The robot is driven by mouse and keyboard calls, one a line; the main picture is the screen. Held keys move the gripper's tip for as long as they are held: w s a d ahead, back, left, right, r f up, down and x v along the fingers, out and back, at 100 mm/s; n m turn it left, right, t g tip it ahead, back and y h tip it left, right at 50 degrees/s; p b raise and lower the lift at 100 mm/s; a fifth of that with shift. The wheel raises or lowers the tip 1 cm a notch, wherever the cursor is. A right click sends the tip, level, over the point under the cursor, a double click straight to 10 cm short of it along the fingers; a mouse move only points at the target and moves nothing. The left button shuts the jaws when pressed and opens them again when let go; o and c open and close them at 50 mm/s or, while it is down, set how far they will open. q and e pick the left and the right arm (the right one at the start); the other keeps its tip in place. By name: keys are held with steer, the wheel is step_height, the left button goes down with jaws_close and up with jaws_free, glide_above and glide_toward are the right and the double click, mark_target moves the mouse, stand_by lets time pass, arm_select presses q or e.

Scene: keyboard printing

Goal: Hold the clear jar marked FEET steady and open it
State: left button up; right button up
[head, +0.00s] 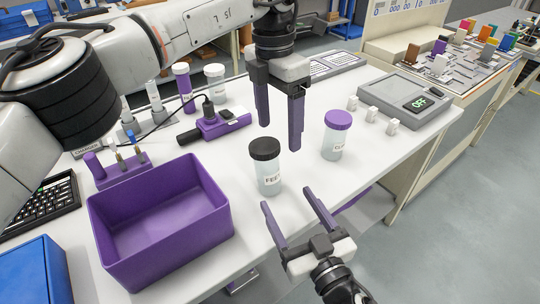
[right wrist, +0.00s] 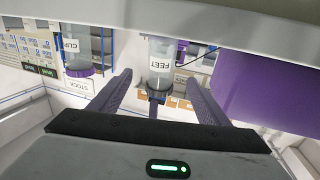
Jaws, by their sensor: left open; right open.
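The clear jar marked FEET (head: 268,178) stands upright on the white table with its black lid (head: 264,149) on. In the right wrist view, the jar (right wrist: 160,65) appears upside down, beyond and between the fingers. My left gripper (head: 280,135) points down, open and empty, above and slightly behind the jar, apart from the lid. My right gripper (head: 288,197) is open and empty at the table's front edge. Its fingers point toward the jar, with a gap between them and it. The right fingers also show in the right wrist view (right wrist: 155,90).
A second clear jar with a purple lid (head: 336,135) stands right of the FEET jar. A purple bin (head: 160,225) is close on the left. A grey scale (head: 405,98) with small white blocks is at the right. A purple device (head: 222,123) lies behind.

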mark_target(274, 176)
arm_select(q)
steer(key=shift+w+a+r+y, duration=0.4)
steer(key=shift+w+a+r, duration=0.35)
steer(key=shift+w+a, duration=0.15)
arm_select(e)
steer(key=shift+w+a+r, duration=0.2)
steer(key=shift+w, duration=0.5)
arm_select(q)
steer(key=shift+s+d, duration=0.1)
arm_select(e)
steer(key=x, duration=0.9)
steer(key=shift+w+a, duration=0.25)
steer(key=shift+w, duration=0.05)
